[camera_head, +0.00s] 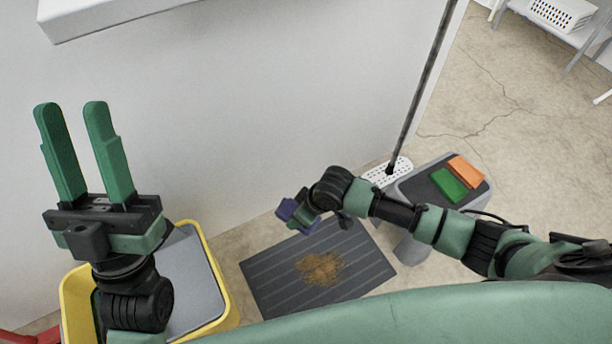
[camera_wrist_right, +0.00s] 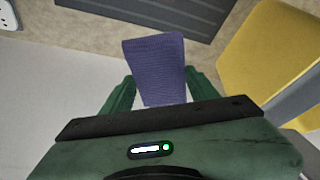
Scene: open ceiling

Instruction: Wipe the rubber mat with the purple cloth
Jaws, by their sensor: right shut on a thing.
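The dark grey ribbed rubber mat (camera_head: 265,283) lies on the floor, with a brown patch of dirt (camera_head: 320,267) near its middle. The mat's edge also shows at the top of the right wrist view (camera_wrist_right: 185,12). My right gripper (camera_head: 301,211) is shut on the purple cloth (camera_head: 290,214), above the far left part of the mat. In the right wrist view the cloth (camera_wrist_right: 156,66) sticks out between the two green fingers. My left gripper (camera_head: 76,150) is open and empty, pointing up at the left, away from the mat.
A yellow bin with a grey top (camera_head: 222,300) stands left of the mat. A grey stand (camera_head: 415,184) with a green block (camera_head: 449,184) and an orange block (camera_head: 466,170) is at the right. A dark pole (camera_head: 420,90) rises from a white perforated base. A white wall is behind the mat.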

